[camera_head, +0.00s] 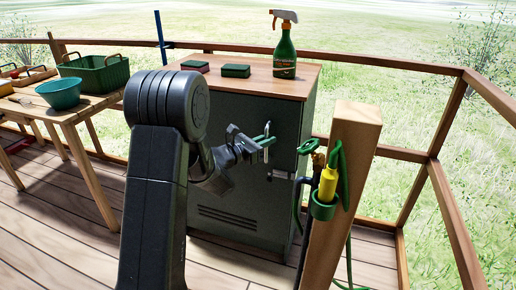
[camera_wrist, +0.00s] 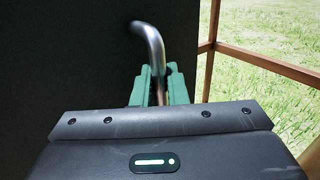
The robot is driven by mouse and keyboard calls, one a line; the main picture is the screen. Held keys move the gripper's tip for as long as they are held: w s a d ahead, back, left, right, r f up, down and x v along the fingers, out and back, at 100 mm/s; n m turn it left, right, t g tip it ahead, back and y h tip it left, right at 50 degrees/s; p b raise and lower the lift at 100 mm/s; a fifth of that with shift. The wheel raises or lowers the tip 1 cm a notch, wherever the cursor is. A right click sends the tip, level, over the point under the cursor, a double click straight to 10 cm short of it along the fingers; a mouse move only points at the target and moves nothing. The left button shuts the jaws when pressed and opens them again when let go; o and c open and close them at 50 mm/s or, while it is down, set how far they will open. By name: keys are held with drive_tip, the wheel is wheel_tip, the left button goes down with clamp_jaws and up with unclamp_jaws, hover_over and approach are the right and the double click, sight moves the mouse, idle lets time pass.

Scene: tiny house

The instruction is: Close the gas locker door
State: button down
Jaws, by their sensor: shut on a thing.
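The gas locker (camera_head: 311,105) is a dark cabinet with a wooden top, standing on the deck in the middle of the head view. Its dark front door (camera_head: 235,195) has vent slots low down and a metal bar handle (camera_head: 267,150) near its right side. The handle also shows in the wrist view (camera_wrist: 150,38) as a bent silver bar. My gripper (camera_head: 262,141) is at the handle, its green fingers (camera_wrist: 160,88) shut on either side of the bar. I see no clear gap at the door's edge; my arm hides part of the door's left side.
A wooden post (camera_head: 352,150) with a green hose and yellow nozzle (camera_head: 328,185) stands close to the right. A spray bottle (camera_head: 285,55) and sponges (camera_head: 236,71) sit on the locker top. A wooden table (camera_head: 90,105) is at left; railings edge the deck.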

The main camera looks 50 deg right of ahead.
drive_tip(key=shift+d+r, duration=0.1)
drive_tip(key=shift+d, duration=0.35)
drive_tip(key=shift+r, duration=0.1)
drive_tip(key=c, duration=1.6)
unclamp_jaws()
drive_tip(key=shift+w+d, duration=0.1)
drive_tip(key=shift+d, duration=0.05)
drive_tip(key=shift+o, duration=0.2)
drive_tip(key=shift+w+a+f, duration=0.2)
drive_tip(key=shift+a, duration=0.3)
drive_tip(key=w+a+p, duration=0.1)
drive_tip(key=w+a, duration=0.1)
drive_tip(key=a, duration=1)
drive_tip(key=shift+a, duration=0.35)
drive_tip(key=shift+d, duration=0.15)
